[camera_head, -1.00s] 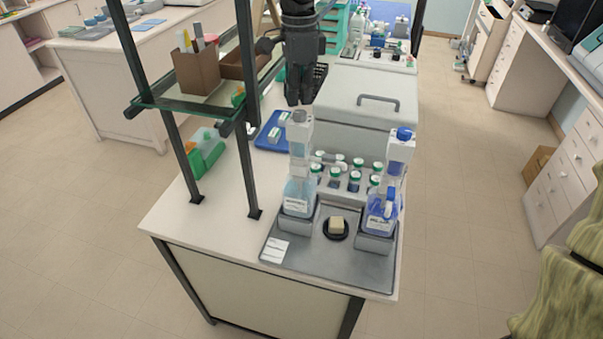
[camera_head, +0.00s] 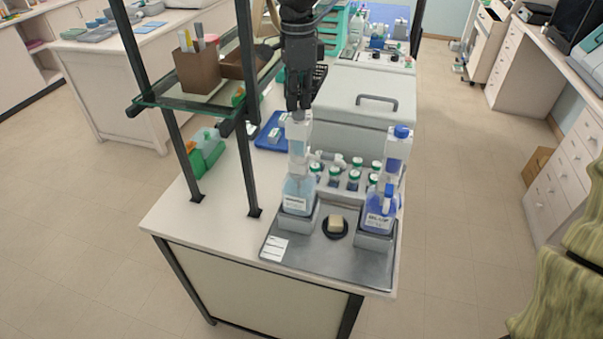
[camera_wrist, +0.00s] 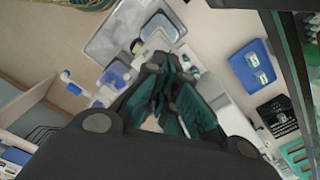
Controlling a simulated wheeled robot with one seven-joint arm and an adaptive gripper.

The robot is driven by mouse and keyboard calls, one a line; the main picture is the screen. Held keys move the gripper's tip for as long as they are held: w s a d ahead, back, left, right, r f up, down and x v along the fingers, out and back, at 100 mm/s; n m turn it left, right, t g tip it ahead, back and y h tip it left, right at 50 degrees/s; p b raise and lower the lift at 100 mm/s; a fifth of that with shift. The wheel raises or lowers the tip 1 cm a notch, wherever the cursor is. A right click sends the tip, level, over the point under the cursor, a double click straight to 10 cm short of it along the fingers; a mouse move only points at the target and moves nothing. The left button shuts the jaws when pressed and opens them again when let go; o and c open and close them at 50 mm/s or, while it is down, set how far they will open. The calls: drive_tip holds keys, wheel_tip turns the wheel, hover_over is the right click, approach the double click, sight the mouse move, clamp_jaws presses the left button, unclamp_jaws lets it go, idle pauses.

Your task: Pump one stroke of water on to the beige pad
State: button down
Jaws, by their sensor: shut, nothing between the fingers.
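The water bottle (camera_head: 298,190), with pale blue liquid and a tall pump top, stands upright at the left of the grey tray (camera_head: 320,258). The beige pad (camera_head: 336,222) sits on a round black spot on the tray, right of and in front of that bottle. My gripper (camera_head: 298,108) is shut and empty, pointing down right at the pump's top. Its fingertips cover part of the cap; I cannot tell whether they touch it. In the wrist view the shut fingers (camera_wrist: 160,85) hide much of what lies below them.
A dark blue bottle (camera_head: 378,212) stands at the tray's right. Several green-capped jars (camera_head: 353,178) stand behind, before a grey box with a handle (camera_head: 358,92). A shelf frame post (camera_head: 244,150) rises left of my arm. A blue tray (camera_head: 270,132) lies behind.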

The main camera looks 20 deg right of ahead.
drive_tip(key=shift+s+d+f, duration=0.1)
drive_tip(key=shift+s, duration=0.15)
drive_tip(key=shift+w+f, duration=0.1)
drive_tip(key=shift+f, duration=0.5)
drive_tip(key=shift+f+p, duration=0.2)
drive_tip(key=shift+p, duration=0.1)
idle(1.0)
drive_tip(key=shift+r+p, duration=1.7)
drive_tip(key=shift+p, duration=0.45)
wheel_tip(320, 180, up, 3)
drive_tip(key=p, duration=0.2)
drive_tip(key=shift+f+p, duration=0.1)
drive_tip(key=shift+p, duration=0.3)
drive_tip(key=shift+r, duration=1.1)
